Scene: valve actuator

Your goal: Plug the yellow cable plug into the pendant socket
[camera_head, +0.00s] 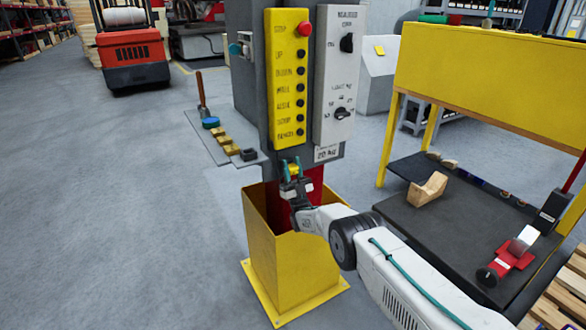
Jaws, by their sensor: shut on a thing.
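The yellow pendant (285,78) is a tall box with a red knob on top and a column of black buttons, fixed upright on a grey column. I cannot make out its socket; the pendant's underside is not visible from here. My gripper (292,170) is just below the pendant's lower end, with its teal fingers pointing up. It is shut on a small yellow piece, which looks like the cable plug (293,170). A small gap seems to separate the plug from the pendant. The plug's cable is not visible.
A grey control box (339,75) with two black knobs sits right of the pendant. A yellow column guard (285,255) stands below my gripper. A grey shelf (205,137) with small items juts out left. A dark workbench (430,225) stands right. Open floor lies left.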

